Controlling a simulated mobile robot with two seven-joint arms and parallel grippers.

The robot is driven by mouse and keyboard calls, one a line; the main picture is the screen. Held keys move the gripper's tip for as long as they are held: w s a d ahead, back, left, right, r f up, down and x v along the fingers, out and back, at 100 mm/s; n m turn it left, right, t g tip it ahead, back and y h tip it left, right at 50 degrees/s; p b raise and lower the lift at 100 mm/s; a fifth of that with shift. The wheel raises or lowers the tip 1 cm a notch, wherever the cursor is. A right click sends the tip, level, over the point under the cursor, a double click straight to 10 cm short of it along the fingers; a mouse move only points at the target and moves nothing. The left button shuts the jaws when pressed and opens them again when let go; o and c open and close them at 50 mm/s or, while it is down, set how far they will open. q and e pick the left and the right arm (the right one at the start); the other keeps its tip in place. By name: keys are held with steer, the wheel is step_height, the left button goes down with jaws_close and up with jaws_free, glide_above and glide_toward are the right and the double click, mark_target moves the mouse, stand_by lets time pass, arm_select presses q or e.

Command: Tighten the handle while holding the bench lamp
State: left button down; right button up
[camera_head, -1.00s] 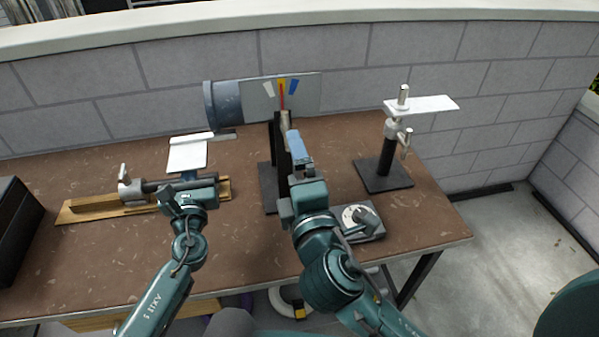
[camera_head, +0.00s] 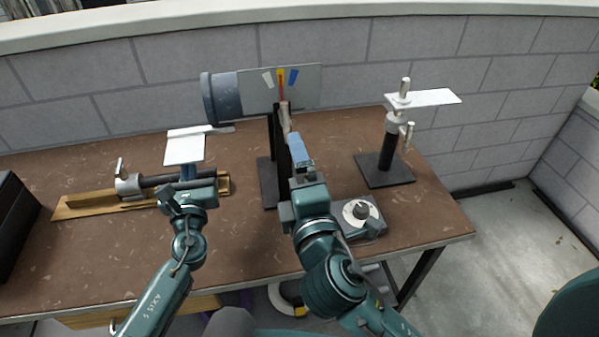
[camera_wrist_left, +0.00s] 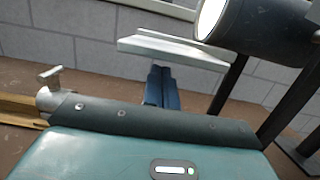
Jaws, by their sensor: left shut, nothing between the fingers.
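The bench lamp has a grey round head (camera_head: 222,98) and a flat panel with coloured marks and a red pointer, on a black stand. Its lit face shows in the left wrist view (camera_wrist_left: 213,12). A small brownish handle (camera_head: 285,115) stands out below the panel. My right gripper (camera_head: 294,137) is at the lower end of this handle; whether its fingers close on it is unclear. My left gripper (camera_head: 188,167) is shut and empty, left of the lamp, its blue fingertips (camera_wrist_left: 164,70) just below and in front of a white plate (camera_head: 185,148).
A clamp-like tool on a wooden base (camera_head: 95,204) lies on the left, behind my left gripper. A black stand with a white plate (camera_head: 424,97) is at the right. A dial box (camera_head: 360,213) sits beside my right arm. A dark box (camera_head: 15,228) is at the left edge.

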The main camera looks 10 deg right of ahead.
arm_select(q)
steer(key=s+f, duration=0.2)
steer(key=s, duration=1.1)
steer(key=shift+f+p, duration=0.15)
steer(key=shift+p, duration=0.2)
stand_by(0.4)
